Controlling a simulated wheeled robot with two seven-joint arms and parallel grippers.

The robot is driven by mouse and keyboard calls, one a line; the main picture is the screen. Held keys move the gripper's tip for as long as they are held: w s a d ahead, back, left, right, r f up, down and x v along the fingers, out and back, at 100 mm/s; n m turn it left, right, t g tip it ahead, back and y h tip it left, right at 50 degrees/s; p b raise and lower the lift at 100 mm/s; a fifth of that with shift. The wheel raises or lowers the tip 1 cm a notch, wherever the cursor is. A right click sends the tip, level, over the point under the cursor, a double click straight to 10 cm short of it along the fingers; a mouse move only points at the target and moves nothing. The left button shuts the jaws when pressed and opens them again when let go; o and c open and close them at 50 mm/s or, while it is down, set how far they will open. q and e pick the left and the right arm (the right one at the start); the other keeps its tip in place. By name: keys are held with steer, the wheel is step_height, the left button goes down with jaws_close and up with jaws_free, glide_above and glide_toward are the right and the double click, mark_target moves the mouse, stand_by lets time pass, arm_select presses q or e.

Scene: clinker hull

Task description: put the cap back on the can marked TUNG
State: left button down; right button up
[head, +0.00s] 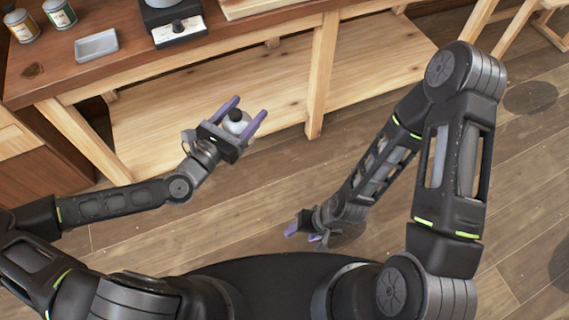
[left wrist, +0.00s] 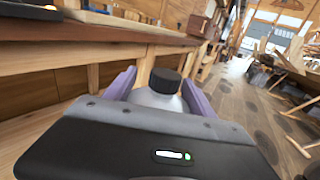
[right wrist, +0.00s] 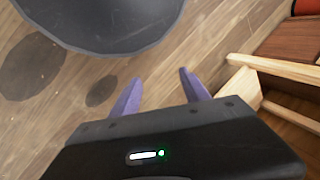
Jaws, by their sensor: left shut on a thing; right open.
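My left gripper (head: 251,105) is shut on a pale grey bottle with a black cap (head: 236,122), held in front of the workbench. In the left wrist view the bottle (left wrist: 158,99) stands between the purple fingers with its black cap (left wrist: 165,80) on. Two cans stand at the bench's far left: one with a tan label (head: 22,26) and one with a green label (head: 59,13). Their lettering is too small to read, so I cannot tell which is TUNG. No loose cap can be made out. My right gripper (head: 303,236) is open and empty, low over the floor.
On the workbench (head: 125,67) are a shallow grey tray (head: 97,45), a dark device with a knob (head: 178,32) and a small brown patch or piece (head: 33,70). A wooden lower shelf (head: 200,100) and leg (head: 321,75) are below. Open floor lies in front.

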arm_select(q)
steer(key=w+a+r+n+t+y, duration=0.2)
steer(key=w+a+r+n+y, duration=0.1)
steer(key=a, duration=0.4)
steer(key=w+a+r+n+t+y, duration=0.1)
steer(key=w+a+r+n+y, duration=0.2)
steer(key=w+a+y, duration=0.3)
steer(key=shift+w+a+n+t+y, duration=0.25)
steer(key=shift+a+n+t+y, duration=0.15)
steer(key=shift+a+n+y, duration=0.55)
steer(key=shift+d+r, duration=0.1)
